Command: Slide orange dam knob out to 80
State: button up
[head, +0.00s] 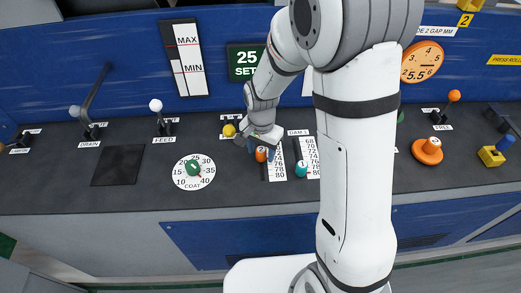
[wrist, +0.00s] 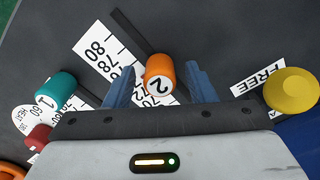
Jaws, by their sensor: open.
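The orange dam knob (wrist: 160,78), marked 2, stands on a dark slot beside a white number scale (wrist: 97,50) in the wrist view. The scale shows 80, 78 and lower numbers, partly hidden by my gripper. In the head view the orange knob (head: 261,154) is at the slot's upper part, above the 80 end of the scale (head: 276,165). My gripper (wrist: 160,85) is open, with one blue finger on each side of the orange knob. Whether the fingers touch it cannot be told. In the head view my gripper (head: 262,152) is at the knob, partly hidden.
A teal knob (head: 301,169) marked 1 stands on the neighbouring scale to the right. A yellow knob (wrist: 291,91) is near the FREE label. My own arm hides part of the console right of the scales. The slot beyond the orange knob towards 80 looks clear.

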jog(key=shift+f, duration=0.4)
jog(key=shift+c, duration=0.4)
grip_shut()
